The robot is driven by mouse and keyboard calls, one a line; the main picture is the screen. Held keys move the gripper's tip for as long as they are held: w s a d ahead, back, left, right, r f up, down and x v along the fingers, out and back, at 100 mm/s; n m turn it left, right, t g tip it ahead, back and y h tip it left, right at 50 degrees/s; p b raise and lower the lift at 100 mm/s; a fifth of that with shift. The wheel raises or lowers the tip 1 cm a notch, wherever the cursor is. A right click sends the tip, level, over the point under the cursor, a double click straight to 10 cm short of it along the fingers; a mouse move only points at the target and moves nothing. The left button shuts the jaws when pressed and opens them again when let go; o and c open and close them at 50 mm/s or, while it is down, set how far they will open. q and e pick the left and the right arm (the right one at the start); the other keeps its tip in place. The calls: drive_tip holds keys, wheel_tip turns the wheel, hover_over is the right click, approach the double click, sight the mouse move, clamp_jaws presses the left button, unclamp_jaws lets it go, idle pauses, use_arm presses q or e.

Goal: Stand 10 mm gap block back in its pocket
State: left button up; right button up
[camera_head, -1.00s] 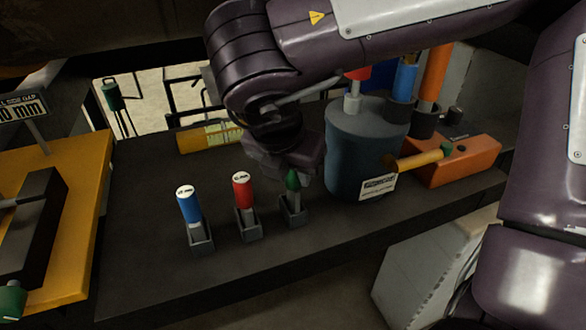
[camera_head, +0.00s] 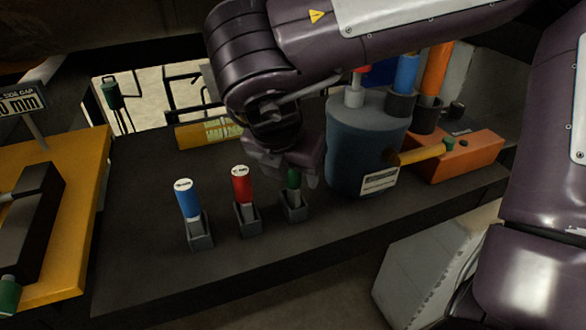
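Three gap blocks stand in small grey pockets on the dark bench. One has a blue handle (camera_head: 187,199), one a red handle (camera_head: 241,185) and one a green handle (camera_head: 293,180). The cap prints are too small to read, so I cannot tell by label which is 10 mm. The green-handled block stands upright in the right-hand pocket (camera_head: 294,208), its top hidden by my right gripper (camera_head: 293,175). The fingers are on either side of the green handle and look spread, with one finger just right of it. My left gripper is out of view.
A blue-grey canister (camera_head: 365,145) stands close right of the gripper, with an orange block (camera_head: 455,158) beyond. A yellow plate (camera_head: 70,215) with a dark bar and a gap sign (camera_head: 22,98) is at left. The bench front is clear.

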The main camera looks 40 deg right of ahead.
drive_tip(key=shift+a+r+b, duration=0.15)
drive_tip(key=shift+r+b, duration=0.15)
drive_tip(key=shift+r, duration=0.2)
drive_tip(key=shift+s+a+r, duration=0.15)
drive_tip(key=shift+a+r, duration=0.05)
drive_tip(key=shift+r, duration=0.35)
drive_tip(key=p+v, duration=0.5)
drive_tip(key=p, duration=0.1)
drive_tip(key=shift+s+a+r, duration=0.1)
drive_tip(key=shift+s+r, duration=0.05)
drive_tip(key=shift+r, duration=0.05)
